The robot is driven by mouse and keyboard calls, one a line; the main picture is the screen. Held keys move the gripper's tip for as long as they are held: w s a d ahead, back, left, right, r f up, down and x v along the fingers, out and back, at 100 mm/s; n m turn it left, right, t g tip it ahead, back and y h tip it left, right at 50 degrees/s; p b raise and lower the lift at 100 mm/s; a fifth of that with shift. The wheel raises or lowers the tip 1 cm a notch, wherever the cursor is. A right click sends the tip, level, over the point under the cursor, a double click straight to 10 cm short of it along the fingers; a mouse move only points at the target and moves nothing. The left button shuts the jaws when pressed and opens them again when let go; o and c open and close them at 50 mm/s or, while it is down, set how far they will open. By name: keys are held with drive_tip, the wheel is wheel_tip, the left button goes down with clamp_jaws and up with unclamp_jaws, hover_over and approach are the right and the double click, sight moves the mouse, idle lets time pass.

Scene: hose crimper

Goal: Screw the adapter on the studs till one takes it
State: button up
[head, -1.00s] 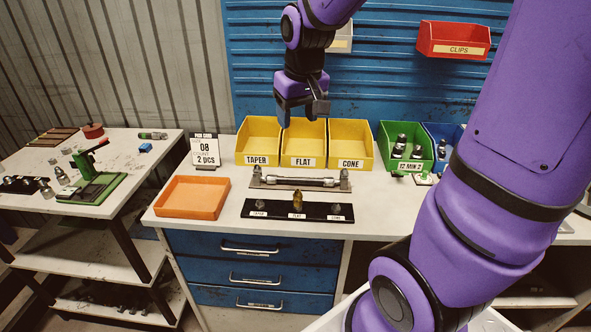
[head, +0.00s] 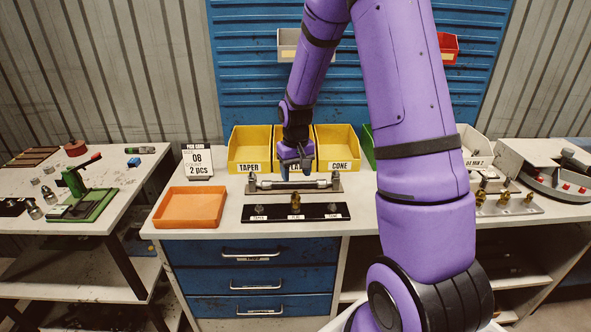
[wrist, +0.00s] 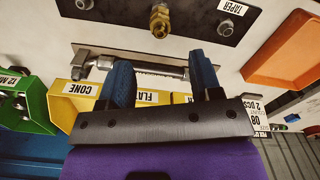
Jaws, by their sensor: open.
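A black plate (head: 275,216) on the bench bears a row of labelled studs. The brass adapter (head: 296,199) stands upright on the middle stud, and it also shows in the wrist view (wrist: 159,20); how far it is threaded I cannot tell. The left stud (head: 259,208) and the right stud (head: 332,208) are bare. The wrist view shows the stud marked TAPER (wrist: 226,28). My gripper (head: 296,173) is open and empty, pointing down behind the adapter, over the hose (wrist: 150,66) area. Its two blue fingers (wrist: 162,72) are apart, and the adapter is beyond their tips.
The hose lies on a stand behind the plate. Yellow bins (head: 250,150) marked TAPER, FLAT and CONE stand close behind my gripper. An orange tray (head: 190,207) is at left, with a count sign (head: 198,160) behind it. Brass fittings (head: 503,200) stand at right.

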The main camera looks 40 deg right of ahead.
sight(296, 196)
wheel_tip(296, 196, down, 10)
drive_tip(key=shift+r, duration=0.1)
idle(0.4)
drive_tip(key=shift+c, duration=0.4)
